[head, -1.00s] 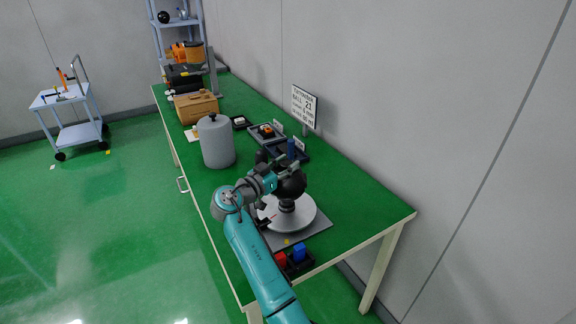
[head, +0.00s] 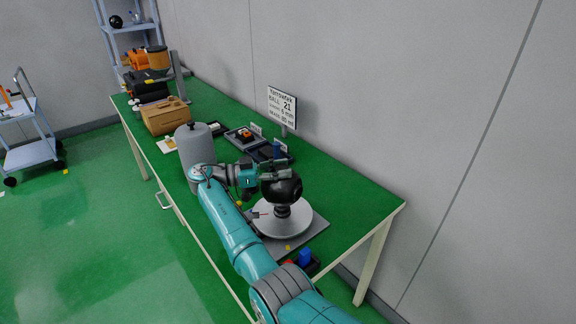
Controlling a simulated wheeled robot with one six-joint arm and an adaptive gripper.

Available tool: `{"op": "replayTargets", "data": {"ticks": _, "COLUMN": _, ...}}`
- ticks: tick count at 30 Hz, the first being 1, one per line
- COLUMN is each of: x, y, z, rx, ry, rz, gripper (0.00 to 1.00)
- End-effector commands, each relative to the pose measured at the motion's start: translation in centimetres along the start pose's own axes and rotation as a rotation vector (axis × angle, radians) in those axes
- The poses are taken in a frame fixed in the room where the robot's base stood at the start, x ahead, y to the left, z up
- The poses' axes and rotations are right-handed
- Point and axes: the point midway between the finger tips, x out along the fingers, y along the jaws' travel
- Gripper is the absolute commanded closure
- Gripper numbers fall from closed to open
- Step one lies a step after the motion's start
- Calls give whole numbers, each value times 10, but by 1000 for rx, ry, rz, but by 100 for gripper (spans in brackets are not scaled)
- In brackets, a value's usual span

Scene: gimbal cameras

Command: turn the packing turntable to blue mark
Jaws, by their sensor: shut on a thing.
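The packing turntable is a round light grey disc (head: 297,229) on a grey base plate (head: 312,238) at the near end of the green bench. A black ball-shaped object (head: 286,190) stands on a dark stem at its middle. My gripper (head: 275,174) reaches in from the left and is shut on this black object, high above the disc; the fingertips are partly lost against it. A small red-tipped pointer (head: 261,214) shows at the disc's left. A yellow mark (head: 287,247) lies at the plate's front. I cannot make out a blue mark.
A grey lidded canister (head: 196,148) stands left of the gripper. Behind are small trays (head: 244,138) and a sign (head: 282,106). The bench's right end (head: 375,205) is clear.

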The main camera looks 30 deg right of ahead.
Motion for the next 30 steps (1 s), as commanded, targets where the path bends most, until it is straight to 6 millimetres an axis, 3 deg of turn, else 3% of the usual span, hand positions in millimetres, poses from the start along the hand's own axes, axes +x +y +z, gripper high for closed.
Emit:
{"op": "replayTargets", "data": {"ticks": 20, "x": -6, "y": 9, "z": 2, "rx": -4, "ry": 0, "rz": 47, "gripper": 100}}
{"op": "replayTargets", "data": {"ticks": 21, "x": -6, "y": 9, "z": 3, "rx": -4, "ry": 0, "rz": 47, "gripper": 54}}
{"op": "replayTargets", "data": {"ticks": 23, "x": -6, "y": 8, "z": 2, "rx": -4, "ry": 0, "rz": 47, "gripper": 39}}
{"op": "replayTargets", "data": {"ticks": 24, "x": -6, "y": 8, "z": 2, "rx": -4, "ry": 0, "rz": 47, "gripper": 33}}
{"op": "replayTargets", "data": {"ticks": 30, "x": -7, "y": 8, "z": 2, "rx": -3, "ry": 0, "rz": 45, "gripper": 33}}
